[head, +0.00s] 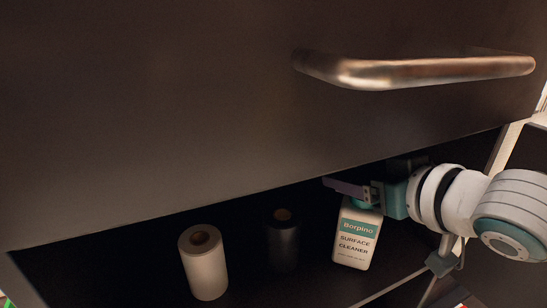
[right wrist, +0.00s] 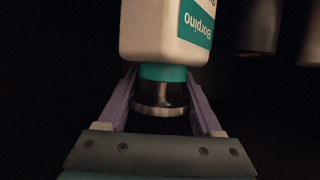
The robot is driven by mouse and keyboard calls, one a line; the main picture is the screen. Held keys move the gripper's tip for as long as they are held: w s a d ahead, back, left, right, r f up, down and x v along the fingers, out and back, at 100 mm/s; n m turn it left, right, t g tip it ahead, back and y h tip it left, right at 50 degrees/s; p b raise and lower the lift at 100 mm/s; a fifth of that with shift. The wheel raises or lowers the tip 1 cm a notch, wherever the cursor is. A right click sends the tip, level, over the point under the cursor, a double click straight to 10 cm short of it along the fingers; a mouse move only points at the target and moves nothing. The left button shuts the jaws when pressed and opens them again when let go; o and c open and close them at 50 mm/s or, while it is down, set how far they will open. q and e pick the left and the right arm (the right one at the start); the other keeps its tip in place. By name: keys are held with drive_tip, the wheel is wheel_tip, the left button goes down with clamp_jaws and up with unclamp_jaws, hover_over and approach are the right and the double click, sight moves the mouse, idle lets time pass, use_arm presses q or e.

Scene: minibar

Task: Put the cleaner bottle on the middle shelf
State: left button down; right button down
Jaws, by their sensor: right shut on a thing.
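The cleaner bottle (head: 357,236) is white with a teal label reading Borpino Surface Cleaner. In the head view it is close to upright inside the dark shelf space (head: 245,255), at the right side. My right gripper (head: 358,193) reaches in from the right and is shut on the bottle's neck. In the right wrist view, the bottle (right wrist: 165,30) shows upside down with its teal collar between the purple fingers of my right gripper (right wrist: 160,92). I cannot tell whether the bottle's base touches the shelf. My left gripper is not in view.
A white roll (head: 204,264) and a dark roll (head: 283,240) stand to the left of the bottle. A large dark drawer or door front with a metal handle (head: 420,70) hangs above the opening. The cabinet's side edge is close by my right arm.

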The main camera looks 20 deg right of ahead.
drive_tip(key=shift+r+b+x, duration=0.25)
drive_tip(key=shift+b+x, duration=0.45)
drive_tip(key=shift+x, duration=0.5)
drive_tip(key=shift+f, duration=0.1)
drive_tip(key=shift+c, duration=2.4)
unclamp_jaws()
drive_tip(key=shift+w+f, duration=0.1)
drive_tip(key=o, duration=0.4)
